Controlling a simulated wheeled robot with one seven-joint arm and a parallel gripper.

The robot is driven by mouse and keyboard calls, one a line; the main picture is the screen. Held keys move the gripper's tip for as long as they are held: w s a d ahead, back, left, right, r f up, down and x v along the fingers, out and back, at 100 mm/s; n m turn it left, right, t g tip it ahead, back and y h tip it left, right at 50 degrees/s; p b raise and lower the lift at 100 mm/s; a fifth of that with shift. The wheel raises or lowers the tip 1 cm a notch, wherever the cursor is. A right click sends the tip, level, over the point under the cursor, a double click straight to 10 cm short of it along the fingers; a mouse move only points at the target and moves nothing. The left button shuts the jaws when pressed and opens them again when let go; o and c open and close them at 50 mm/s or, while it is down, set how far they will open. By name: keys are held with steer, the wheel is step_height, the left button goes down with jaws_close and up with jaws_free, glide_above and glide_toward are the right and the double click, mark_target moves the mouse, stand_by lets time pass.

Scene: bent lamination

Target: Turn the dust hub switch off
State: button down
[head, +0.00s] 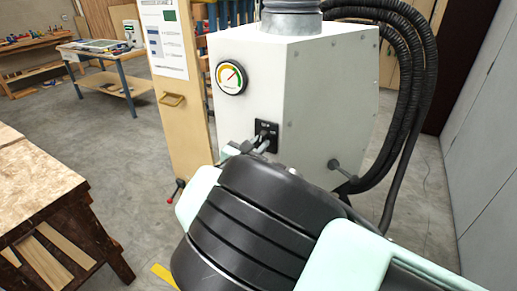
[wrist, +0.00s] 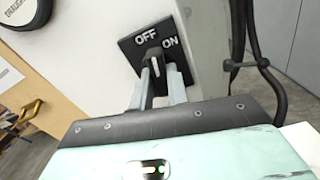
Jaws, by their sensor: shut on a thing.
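The dust hub (head: 300,90) is a white metal cabinet with a round gauge on its front. Its switch plate (head: 272,129) is black and sits low on that front face. In the wrist view the plate (wrist: 184,62) carries the words OFF and ON in white, with OFF to the left of ON. The black switch knob (wrist: 153,58) stands out from the plate just below the lettering; I cannot tell its exact setting. My gripper (wrist: 160,78) is shut on the knob, one finger on each side. In the head view my gripper (head: 262,142) is partly hidden by my arm.
The pressure gauge (head: 231,77) is above and left of the switch. Black hoses (head: 415,80) hang at the hub's right side. A wooden workbench (head: 35,185) stands at the left, and a wooden panel (head: 180,110) stands beside the hub. Open floor lies between.

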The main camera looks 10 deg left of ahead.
steer(key=shift+n, duration=1)
steer(key=c, duration=1.4)
jaws_free()
steer(key=shift+o, duration=0.2)
steer(key=shift+s, duration=0.1)
steer(key=p+v, duration=0.1)
steer(key=v, duration=1.6)
steer(key=shift+s, duration=0.15)
